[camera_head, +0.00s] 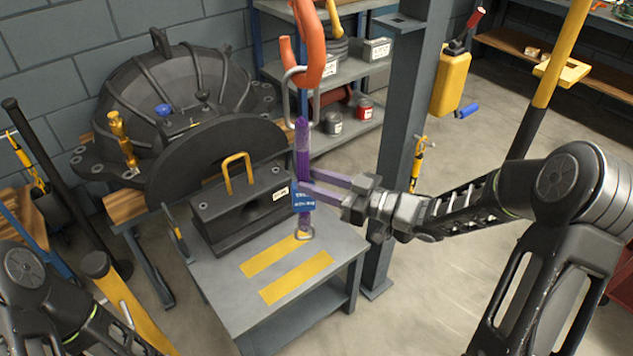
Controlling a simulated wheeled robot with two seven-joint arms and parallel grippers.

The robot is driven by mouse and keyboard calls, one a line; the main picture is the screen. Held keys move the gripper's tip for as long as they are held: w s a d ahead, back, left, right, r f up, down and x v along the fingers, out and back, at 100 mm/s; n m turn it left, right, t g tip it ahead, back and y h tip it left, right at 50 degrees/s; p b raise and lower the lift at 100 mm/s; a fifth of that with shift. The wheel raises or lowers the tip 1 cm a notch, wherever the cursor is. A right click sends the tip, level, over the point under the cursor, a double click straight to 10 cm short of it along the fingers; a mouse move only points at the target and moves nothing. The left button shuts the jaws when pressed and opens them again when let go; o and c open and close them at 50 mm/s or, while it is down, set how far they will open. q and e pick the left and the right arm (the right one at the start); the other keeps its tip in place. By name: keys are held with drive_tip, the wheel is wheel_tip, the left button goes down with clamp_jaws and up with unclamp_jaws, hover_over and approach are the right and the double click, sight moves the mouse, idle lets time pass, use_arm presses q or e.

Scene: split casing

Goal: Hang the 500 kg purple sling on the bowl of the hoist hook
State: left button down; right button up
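The purple sling (303,150) hangs straight down above the grey table. Its upper steel link (318,105) is around the lower curve of the orange hoist hook (318,65) and looks seated in the bowl. Its lower steel ring (304,234) is low over the table's yellow stripes; I cannot tell if it touches. A blue tag (303,198) is on the sling. My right gripper (308,182) reaches in from the right, its two fingers apart with a gap between them, tips at the sling. Contact with the sling is unclear. My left gripper is out of sight.
A black block with a yellow handle (238,173) sits on the table (345,245), left of the sling. A large dark casing (180,90) stands behind it. A grey post (395,130) rises close behind my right gripper. Shelves with cans (333,122) are behind the hook.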

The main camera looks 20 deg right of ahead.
drive_tip(key=shift+o, duration=1.1)
drive_tip(key=shift+f, duration=0.1)
drive_tip(key=b+v, duration=0.1)
drive_tip(key=v, duration=0.7)
